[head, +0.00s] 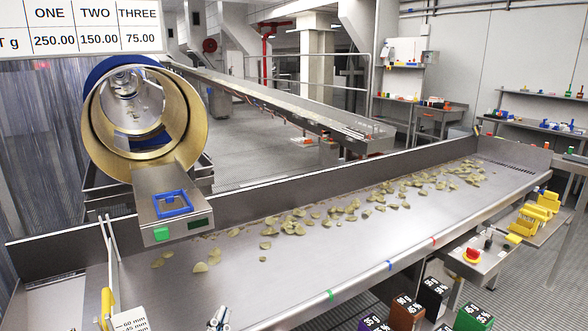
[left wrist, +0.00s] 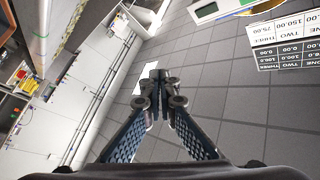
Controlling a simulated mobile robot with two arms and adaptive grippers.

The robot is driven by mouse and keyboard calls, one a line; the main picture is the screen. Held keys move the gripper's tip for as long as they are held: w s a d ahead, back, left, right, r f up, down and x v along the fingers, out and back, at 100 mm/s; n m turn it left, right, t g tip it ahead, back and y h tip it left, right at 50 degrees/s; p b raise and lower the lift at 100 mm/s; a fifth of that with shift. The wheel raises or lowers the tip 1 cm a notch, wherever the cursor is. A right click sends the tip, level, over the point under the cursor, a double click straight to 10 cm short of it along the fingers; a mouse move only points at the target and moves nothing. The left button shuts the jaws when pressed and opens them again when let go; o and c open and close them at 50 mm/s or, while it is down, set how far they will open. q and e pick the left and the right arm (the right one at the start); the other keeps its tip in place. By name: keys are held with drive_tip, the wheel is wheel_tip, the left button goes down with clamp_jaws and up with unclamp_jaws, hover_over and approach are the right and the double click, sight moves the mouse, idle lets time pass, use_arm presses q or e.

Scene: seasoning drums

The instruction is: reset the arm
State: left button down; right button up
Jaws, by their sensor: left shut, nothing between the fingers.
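My left gripper (head: 218,319) shows only as its tips at the bottom edge of the head view, in front of the near side of the steel conveyor table (head: 350,258). In the left wrist view my left gripper (left wrist: 161,88) has its two dark ribbed fingers meeting at the tips, with nothing between them. Behind the fingers is grey tiled surface. My right gripper is not in view.
Chips (head: 297,226) lie scattered along the table. A large drum (head: 190,105) stands behind its left part, with a small scale (head: 171,204) in front.

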use_arm(q)
drive_tip(key=s+d+f+g, duration=0.1)
drive_tip(key=s+f+g, duration=0.2)
drive_tip(key=f, duration=0.2)
drive_tip(key=s+d+f+n+g, duration=0.1)
drive_tip(key=s+f+g, duration=0.2)
drive_tip(key=f, duration=0.2)
drive_tip(key=s+f+n+g, duration=0.1)
drive_tip(key=s+f+g, duration=0.2)
drive_tip(key=f, duration=0.3)
drive_tip(key=shift+s+d+f+g, duration=0.1)
drive_tip(key=shift+s+d+g, duration=0.3)
drive_tip(key=shift+g, duration=0.2)
drive_tip(key=s+a+f+n+g+y, duration=0.2)
drive_tip(key=s+a+f+n+g, duration=0.15)
drive_tip(key=s, duration=0.55)
drive_tip(key=s+a+f+n+g+y, duration=0.25)
drive_tip(key=s+a+g, duration=0.2)
drive_tip(key=s, duration=0.35)
wheel_tip(320, 180, down, 26)
drive_tip(key=s+f, duration=0.1)
drive_tip(key=s, duration=0.1)
drive_tip(key=s+a+f+g, duration=0.1)
drive_tip(key=s+a+f, duration=0.1)
drive_tip(key=s+f, duration=0.6)
drive_tip(key=s+a+f+g, duration=0.1)
drive_tip(key=s+a+f, duration=0.1)
drive_tip(key=s+f, duration=0.6)
drive_tip(key=shift+s+f, duration=0.25)
drive_tip(key=shift+s, duration=0.4)
